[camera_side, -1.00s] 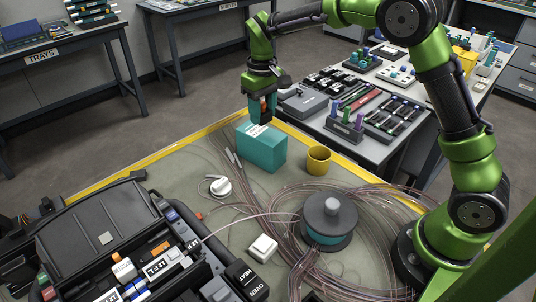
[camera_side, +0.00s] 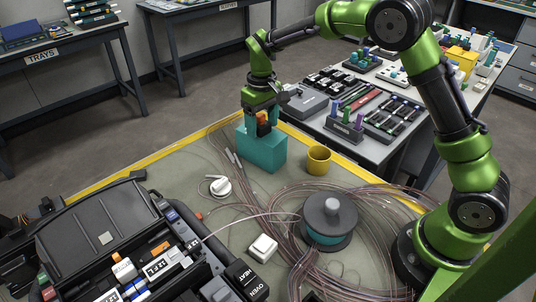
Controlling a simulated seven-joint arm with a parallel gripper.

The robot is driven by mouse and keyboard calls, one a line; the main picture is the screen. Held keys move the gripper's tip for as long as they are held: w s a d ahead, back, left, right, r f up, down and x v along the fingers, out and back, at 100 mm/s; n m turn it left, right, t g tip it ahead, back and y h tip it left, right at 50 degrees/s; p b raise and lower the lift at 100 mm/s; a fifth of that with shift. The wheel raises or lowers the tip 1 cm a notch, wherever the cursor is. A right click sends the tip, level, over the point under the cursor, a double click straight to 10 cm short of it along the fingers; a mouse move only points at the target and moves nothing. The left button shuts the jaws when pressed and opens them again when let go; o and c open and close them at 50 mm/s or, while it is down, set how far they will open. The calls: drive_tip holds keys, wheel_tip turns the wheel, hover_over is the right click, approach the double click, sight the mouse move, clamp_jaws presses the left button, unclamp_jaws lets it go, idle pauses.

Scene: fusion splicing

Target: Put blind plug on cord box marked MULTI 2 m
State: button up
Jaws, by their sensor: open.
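A teal box (camera_side: 264,155) stands upright on the yellow-edged work table. It is the likely cord box, but no MULTI 2 m marking is readable. My gripper (camera_side: 262,132) is open, pointing down at the top of this box. Its fingertips are at or just above the top face; I cannot tell whether they touch. A small orange patch (camera_side: 264,118) shows between or on the fingers; whether it is a plug or part of the gripper is unclear. The gripper hides much of the box top. I cannot identify the blind plug for certain.
A yellow cup (camera_side: 318,160) stands right of the box. A dark reel (camera_side: 329,221) sits among loose fibre coils. A white spool (camera_side: 220,187), a small white box (camera_side: 263,247) and the black splicer case (camera_side: 95,230) are nearer. A grey bench with tools stands behind.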

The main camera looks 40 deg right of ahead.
sight(263, 116)
wheel_tip(263, 116, up, 11)
drive_tip(key=shift+r, duration=0.1)
drive_tip(key=s+r+m+t+y, duration=0.25)
drive_tip(key=s+r, duration=0.45)
drive_tip(key=s, duration=0.5)
drive_tip(key=s+f+t, duration=0.2)
drive_tip(key=s, duration=0.4)
drive_tip(key=s+f+m+t, duration=0.1)
drive_tip(key=s+f+t, duration=0.1)
drive_tip(key=s, duration=0.5)
drive_tip(key=shift+s+a+t, duration=0.15)
drive_tip(key=shift+s+t, duration=0.05)
drive_tip(key=shift+t, duration=0.15)
